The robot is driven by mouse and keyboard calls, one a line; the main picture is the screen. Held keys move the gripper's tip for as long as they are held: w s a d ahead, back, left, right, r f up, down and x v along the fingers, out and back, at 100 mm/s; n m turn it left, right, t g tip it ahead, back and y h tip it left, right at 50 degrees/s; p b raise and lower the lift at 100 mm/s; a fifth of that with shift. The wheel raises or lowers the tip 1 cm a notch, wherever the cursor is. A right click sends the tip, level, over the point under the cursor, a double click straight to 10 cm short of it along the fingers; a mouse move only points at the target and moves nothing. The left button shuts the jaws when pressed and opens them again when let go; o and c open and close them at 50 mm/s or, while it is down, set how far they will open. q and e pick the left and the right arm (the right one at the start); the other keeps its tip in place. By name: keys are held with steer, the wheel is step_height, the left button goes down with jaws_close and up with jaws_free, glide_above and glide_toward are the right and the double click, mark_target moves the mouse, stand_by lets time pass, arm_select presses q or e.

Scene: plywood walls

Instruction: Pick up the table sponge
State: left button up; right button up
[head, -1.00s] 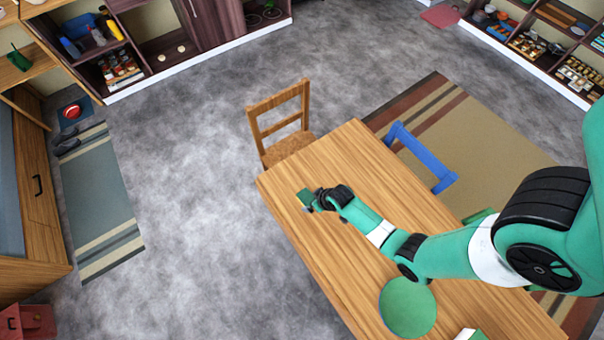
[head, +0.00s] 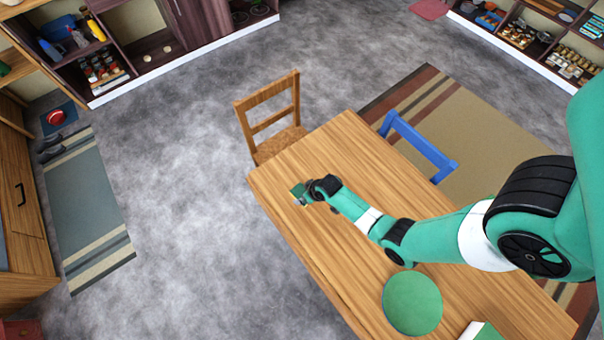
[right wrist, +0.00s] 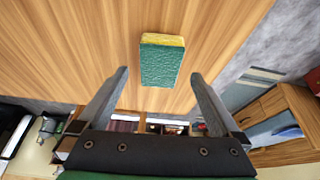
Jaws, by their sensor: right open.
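The table sponge (right wrist: 161,64), green on its broad face and yellow along one edge, lies on the wooden table (head: 330,255) near the table's far left edge. In the head view the sponge (head: 297,191) shows as a small green patch just beyond my right gripper (head: 308,194), which partly hides it. In the right wrist view my right gripper (right wrist: 158,88) is open, with one finger on each side of the sponge's line. The sponge is ahead of the fingertips, between their lines, and neither finger appears to touch it. My left gripper is not in view.
A wooden chair (head: 270,125) and a blue chair (head: 420,148) stand against the table. A round green item (head: 412,303) and a green-and-white item (head: 481,331) lie on the near part of the table.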

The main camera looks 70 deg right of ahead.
steer(key=b+x, duration=0.1)
steer(key=x, duration=0.3)
steer(key=shift+w+d+f+b, duration=0.1)
steer(key=shift+w+b, duration=0.05)
steer(key=shift+b, duration=0.15)
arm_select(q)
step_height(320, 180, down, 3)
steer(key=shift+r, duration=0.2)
arm_select(e)
steer(key=c, duration=1.3)
